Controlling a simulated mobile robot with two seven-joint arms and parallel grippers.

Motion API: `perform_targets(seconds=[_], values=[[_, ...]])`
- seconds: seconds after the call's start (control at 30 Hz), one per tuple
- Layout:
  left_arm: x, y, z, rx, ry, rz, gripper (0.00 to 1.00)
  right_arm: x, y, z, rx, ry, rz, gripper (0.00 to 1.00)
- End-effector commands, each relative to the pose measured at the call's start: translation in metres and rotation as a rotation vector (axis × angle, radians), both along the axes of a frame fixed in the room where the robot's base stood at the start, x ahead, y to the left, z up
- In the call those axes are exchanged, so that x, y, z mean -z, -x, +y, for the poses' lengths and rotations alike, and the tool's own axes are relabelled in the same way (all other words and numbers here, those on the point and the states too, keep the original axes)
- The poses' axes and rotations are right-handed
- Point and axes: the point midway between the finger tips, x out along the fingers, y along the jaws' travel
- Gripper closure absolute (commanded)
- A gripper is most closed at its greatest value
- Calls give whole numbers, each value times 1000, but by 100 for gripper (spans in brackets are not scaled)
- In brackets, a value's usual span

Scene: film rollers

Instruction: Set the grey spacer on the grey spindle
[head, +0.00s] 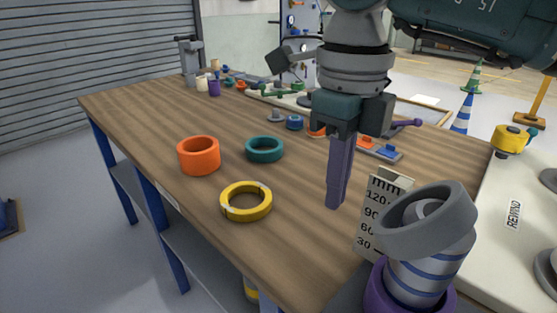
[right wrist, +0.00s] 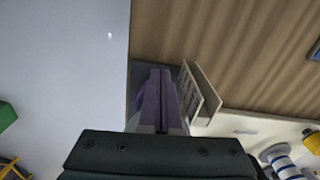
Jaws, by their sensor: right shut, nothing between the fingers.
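The grey spacer (head: 455,220) is a thick grey ring at the lower right of the head view. It sits tilted at the top of the grey spindle (head: 415,276), whose tip shows in the ring's opening. The spindle has blue bands and a purple ring (head: 375,296) around its foot. My right gripper (head: 335,205) points down over the table, left of the spindle and apart from the spacer. Its purple fingers (right wrist: 160,100) are together and empty. My left gripper is not in view.
A height gauge marked mm (head: 376,215) stands between my right gripper and the spindle. Orange (head: 198,163), teal (head: 264,156) and yellow (head: 232,210) rings lie on the wooden table (head: 150,110). A pale machine panel (head: 500,240) is at right. The table's left front is clear.

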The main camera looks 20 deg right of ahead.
Motion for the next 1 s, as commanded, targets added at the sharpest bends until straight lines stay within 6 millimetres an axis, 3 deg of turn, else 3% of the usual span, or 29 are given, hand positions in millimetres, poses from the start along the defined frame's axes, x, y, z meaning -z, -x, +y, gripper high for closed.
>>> perform_targets(seconds=[0.03, 0.3, 0.77, 1.0], values=[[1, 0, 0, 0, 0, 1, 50, 11, 1, 0, 0, 1, 5, 100], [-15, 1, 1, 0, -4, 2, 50, 7, 31, -16, -1, 2, 1, 100], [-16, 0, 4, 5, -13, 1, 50, 8, 36, -19, -1, 1, 0, 100], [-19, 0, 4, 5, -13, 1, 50, 8, 52, -27, 1, 4, 5, 100]])
